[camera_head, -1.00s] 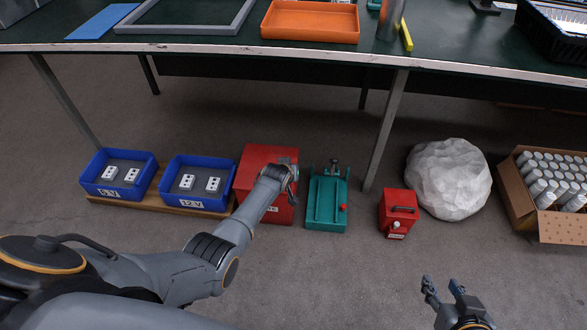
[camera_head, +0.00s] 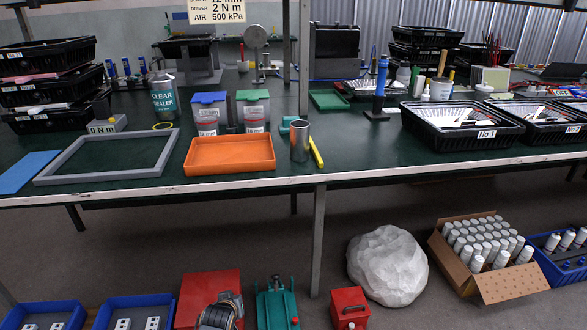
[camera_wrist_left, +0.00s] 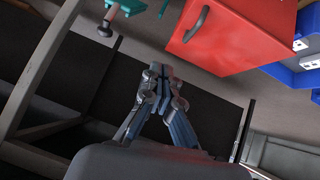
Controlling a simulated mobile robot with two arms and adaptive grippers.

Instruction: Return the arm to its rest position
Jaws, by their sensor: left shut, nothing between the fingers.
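My left gripper (camera_wrist_left: 158,75) is shut and empty in the left wrist view, its two fingers together over a dark area. Part of my left arm (camera_head: 218,313) shows at the bottom edge of the head view, in front of the large red box (camera_head: 208,288). That red box also shows in the left wrist view (camera_wrist_left: 235,40), with a dark handle, apart from the fingers. My right gripper is not in these views.
The green workbench (camera_head: 370,150) spans the head view, holding an orange tray (camera_head: 230,155), a grey frame (camera_head: 75,170) and black bins. On the floor stand blue bins (camera_head: 135,303), a teal device (camera_head: 276,303), a small red case (camera_head: 350,308), a white lump (camera_head: 387,265) and a carton (camera_head: 510,283).

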